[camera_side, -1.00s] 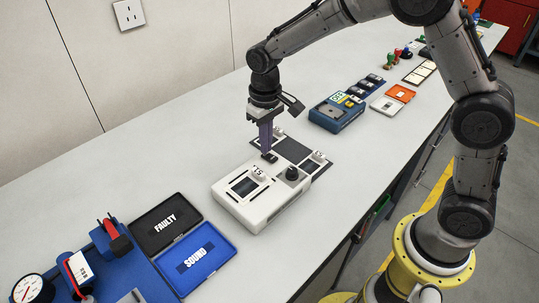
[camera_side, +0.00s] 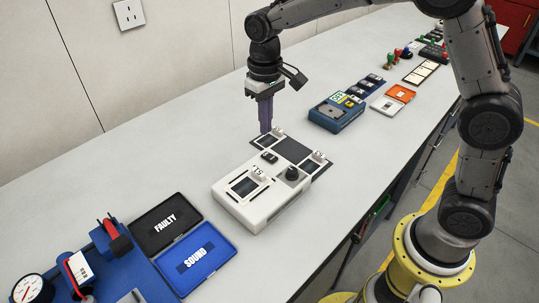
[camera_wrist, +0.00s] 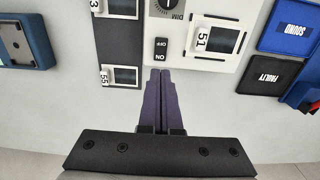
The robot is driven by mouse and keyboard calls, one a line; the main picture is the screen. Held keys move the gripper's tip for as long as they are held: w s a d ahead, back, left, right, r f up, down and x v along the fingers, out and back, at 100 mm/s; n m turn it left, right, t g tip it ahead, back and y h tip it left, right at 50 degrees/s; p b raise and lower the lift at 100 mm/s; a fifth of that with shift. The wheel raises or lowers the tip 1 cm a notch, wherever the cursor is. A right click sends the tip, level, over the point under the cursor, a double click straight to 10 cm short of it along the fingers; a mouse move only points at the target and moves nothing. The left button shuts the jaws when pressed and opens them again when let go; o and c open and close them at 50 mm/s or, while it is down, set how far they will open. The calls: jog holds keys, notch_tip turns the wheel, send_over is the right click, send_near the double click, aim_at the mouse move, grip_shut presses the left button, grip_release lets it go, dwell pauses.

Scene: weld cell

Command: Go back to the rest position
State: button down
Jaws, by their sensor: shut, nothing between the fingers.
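My gripper (camera_side: 265,128) is shut and empty, with long purple fingers pointing down. In the side view it is raised above the bench, behind the white device (camera_side: 262,209). The device carries a dark screen, a round dark knob (camera_side: 292,173) and a small black rocker switch (camera_side: 269,156). In the wrist view my closed fingers (camera_wrist: 160,75) show just below the rocker switch (camera_wrist: 161,49), which is marked ON and OFF. A tag reading 51 (camera_wrist: 202,39) stands by the screen.
A dark panel (camera_side: 293,150) with small screens lies behind the device. Trays marked FAULTY (camera_side: 164,223) and SOUND (camera_side: 197,253) are at the left front, beside a blue fixture with a gauge (camera_side: 28,288). A blue box (camera_side: 334,114) stands further back. Open air surrounds the gripper.

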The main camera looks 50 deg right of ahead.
jog(key=s+d+r+m+t, duration=0.1)
jog(key=s+d+r+t, duration=0.4)
jog(key=s+r, duration=0.8)
jog(key=s+d+f, duration=0.1)
jog(key=s+f, duration=0.1)
jog(key=s, duration=0.4)
jog(key=s+d+f+n, duration=0.1)
jog(key=s+f, duration=0.2)
jog(key=s, duration=0.4)
jog(key=shift+d+t, duration=0.3)
